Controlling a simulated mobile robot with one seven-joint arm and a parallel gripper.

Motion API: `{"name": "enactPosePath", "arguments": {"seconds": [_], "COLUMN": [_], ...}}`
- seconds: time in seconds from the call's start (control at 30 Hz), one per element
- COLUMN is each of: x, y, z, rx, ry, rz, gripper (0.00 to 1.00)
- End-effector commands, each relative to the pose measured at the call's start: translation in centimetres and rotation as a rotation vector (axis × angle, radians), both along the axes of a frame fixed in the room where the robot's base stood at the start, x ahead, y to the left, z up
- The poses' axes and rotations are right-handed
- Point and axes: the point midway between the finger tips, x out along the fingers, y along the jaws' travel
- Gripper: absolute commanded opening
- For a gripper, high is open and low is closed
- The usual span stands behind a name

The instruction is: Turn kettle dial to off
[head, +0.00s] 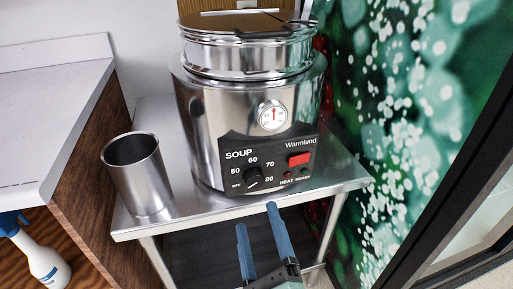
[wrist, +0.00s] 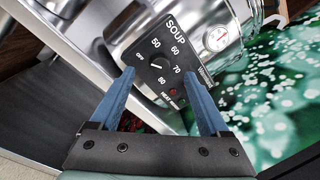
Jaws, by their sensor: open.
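The soup kettle (head: 205,115) is a round steel warmer on a small steel table. Its black front panel (head: 226,150) carries a black dial (head: 252,175), ringed by OFF, 50, 60, 70 and 80. A white line marks the dial, but its exact setting is too small to tell. The dial also shows in the wrist view (wrist: 158,65), between the fingertips in the picture. My gripper (head: 257,217) has two blue fingers, open and empty, below and in front of the panel. In the wrist view my gripper (wrist: 158,75) points at the panel; contact with the dial is not visible.
A steel cup (head: 147,180) stands on the steel table (head: 350,176), left of the kettle. A red switch (head: 299,158) and round gauge (head: 272,115) sit near the dial. A counter (head: 60,85) is left; a green patterned wall (head: 400,110) is right. A spray bottle (head: 38,258) stands lower left.

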Motion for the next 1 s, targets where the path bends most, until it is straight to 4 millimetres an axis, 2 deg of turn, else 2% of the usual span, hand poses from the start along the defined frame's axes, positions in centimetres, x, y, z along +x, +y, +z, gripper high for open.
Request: {"name": "enactPosePath", "arguments": {"seconds": [0.03,0.2,0.33,0.47,0.67,1.0], "x": [-0.7,-2.6,-3.5,-3.7,-1.6,4.7], "y": [-0.4,-1.2,-1.6,-1.7,-1.3,-0.4], "z": [1.4,0.9,0.5,0.1,0.2,0.2], "rx": [0.093,0.365,0.483,0.528,0.528,0.524], "ry": [0.047,0.153,0.193,0.208,0.206,0.204], "rz": [0.000,-0.009,-0.019,-0.023,-0.020,-0.020], "gripper": [0.80,0.80,0.80,0.80,0.80,0.80]}}
